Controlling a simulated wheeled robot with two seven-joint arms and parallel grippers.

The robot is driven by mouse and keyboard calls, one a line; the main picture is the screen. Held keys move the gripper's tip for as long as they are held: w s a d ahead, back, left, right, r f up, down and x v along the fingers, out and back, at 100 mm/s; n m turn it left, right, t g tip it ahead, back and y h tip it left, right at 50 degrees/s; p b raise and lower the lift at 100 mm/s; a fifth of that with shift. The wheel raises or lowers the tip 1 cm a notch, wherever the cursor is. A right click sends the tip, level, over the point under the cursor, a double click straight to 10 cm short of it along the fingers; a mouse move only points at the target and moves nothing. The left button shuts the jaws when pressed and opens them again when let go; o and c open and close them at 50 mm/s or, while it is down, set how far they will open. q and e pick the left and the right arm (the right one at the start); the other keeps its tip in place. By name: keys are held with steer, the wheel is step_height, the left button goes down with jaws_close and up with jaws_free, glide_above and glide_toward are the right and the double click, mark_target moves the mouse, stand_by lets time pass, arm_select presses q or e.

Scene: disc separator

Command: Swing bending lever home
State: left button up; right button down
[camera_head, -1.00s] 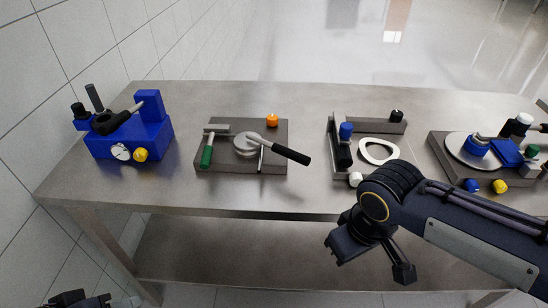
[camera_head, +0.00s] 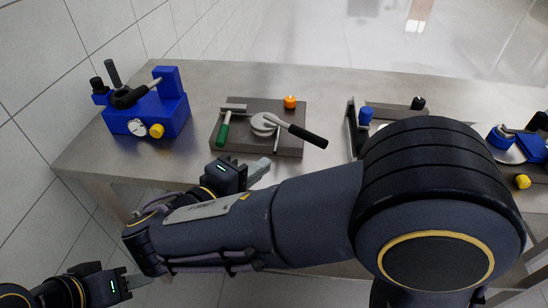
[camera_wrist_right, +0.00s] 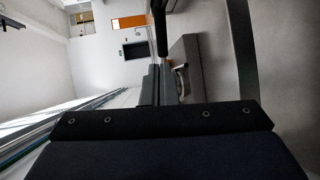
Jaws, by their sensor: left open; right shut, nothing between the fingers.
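The bending fixture is a dark plate (camera_head: 290,145) on the table with a round silver hub. Its lever (camera_head: 305,134) has a black handle pointing right and slightly toward me. A green-handled clamp (camera_head: 223,133) lies on the plate's left side. My right gripper (camera_head: 264,168) is shut and empty at the plate's near edge, left of the lever handle and not visibly touching it. In the right wrist view its fingers (camera_wrist_right: 157,86) are dark and together, with part of a plate beside them. My left gripper (camera_head: 135,282) is open and empty at the lower left, off the table.
A blue device (camera_head: 150,112) with a gauge and yellow knob stands at the table's left. An orange knob (camera_head: 290,102) is on the plate's far edge. My right arm crosses the front and hides much of the stations on the right. The bare table (camera_head: 240,84) lies behind.

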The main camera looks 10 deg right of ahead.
mark_target(307, 139)
steer(key=x, duration=1.2)
steer(key=shift+w+d+f, duration=0.2)
steer(key=shift+w+d, duration=0.05)
steer(key=shift+d, duration=0.05)
steer(key=shift+d, duration=0.1)
steer(key=d+n+t+y+b, duration=0.1)
steer(key=w+d+n+y+b, duration=0.1)
steer(key=shift+f+t+b, duration=0.2)
steer(key=shift+t+b, duration=0.1)
steer(key=shift+t, duration=0.1)
steer(key=w+d+n+t+y+b, duration=0.1)
steer(key=b, duration=0.1)
steer(key=w+d+n+y+b, duration=0.1)
steer(key=y, duration=0.1)
steer(key=shift+d+n+t+b, duration=0.15)
steer(key=shift+n+t+b, duration=0.15)
steer(key=shift+t+b, duration=0.1)
steer(key=shift+w+d+n+y+b, duration=0.3)
steer(key=shift+w+y+b, duration=0.15)
steer(key=shift+y+b, duration=0.1)
steer(key=shift+w+d+r+b, duration=0.1)
steer(key=shift+w+d+b, duration=0.05)
steer(key=shift+w+b, duration=0.15)
steer(key=shift+r, duration=0.1)
steer(key=shift+d, duration=0.1)
